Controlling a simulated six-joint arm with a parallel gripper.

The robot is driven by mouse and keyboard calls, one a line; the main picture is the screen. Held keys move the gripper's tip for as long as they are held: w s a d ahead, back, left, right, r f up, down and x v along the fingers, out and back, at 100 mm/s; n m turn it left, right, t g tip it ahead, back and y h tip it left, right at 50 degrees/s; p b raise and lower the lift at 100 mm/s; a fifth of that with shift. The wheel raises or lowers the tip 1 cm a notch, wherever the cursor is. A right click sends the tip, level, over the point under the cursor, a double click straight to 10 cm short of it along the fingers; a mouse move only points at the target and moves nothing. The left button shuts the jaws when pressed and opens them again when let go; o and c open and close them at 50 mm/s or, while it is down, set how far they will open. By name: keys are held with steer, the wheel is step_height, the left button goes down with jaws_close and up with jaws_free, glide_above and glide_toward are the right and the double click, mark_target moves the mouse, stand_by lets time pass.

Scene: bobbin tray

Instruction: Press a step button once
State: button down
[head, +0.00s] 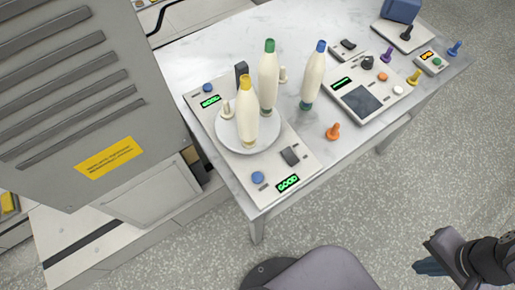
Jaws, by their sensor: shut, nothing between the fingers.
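A light panel (222,152) on the table has a blue button (257,177) near its front end and another blue button (208,87) near its back end. Green displays reading GOOD (288,184) light up beside them. A small box (428,63) with an orange display carries a green button (437,62). No label shows which is the step button. My gripper (430,267) is shut and empty at the lower right, away from the table and all buttons.
Orange (333,131), yellow (414,77) and blue (454,48) pegs stand nearby. A grey chair (320,272) is in front; a grey cabinet (85,95) stands left.

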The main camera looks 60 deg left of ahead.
step_height(320, 180, up, 26)
steer(key=r+p, duration=0.1)
steer(key=p, duration=2.4)
steer(key=a+f+n+t+h+b, duration=0.1)
steer(key=a+f+n+h+b, duration=0.35)
steer(key=a, duration=0.75)
steer(key=a+f+n+t+h+b, duration=0.1)
steer(key=a+n, duration=0.7)
steer(key=a, duration=0.4)
steer(key=s+a+f+n+t+b, duration=0.3)
steer(key=s+a+n+t, duration=0.25)
steer(key=s+a, duration=0.65)
steer(key=s+a+f+n+y+b, duration=0.1)
steer(key=s+a+f+n+b, duration=0.1)
steer(key=s+f, duration=0.4)
steer(key=shift+s+a+f+n+t+y+b, duration=0.15)
steer(key=shift+s+a+n+t+y+b, duration=0.35)
steer(key=shift+n, duration=0.6)
steer(key=shift+s, duration=0.1)
steer(key=shift+f, duration=0.15)
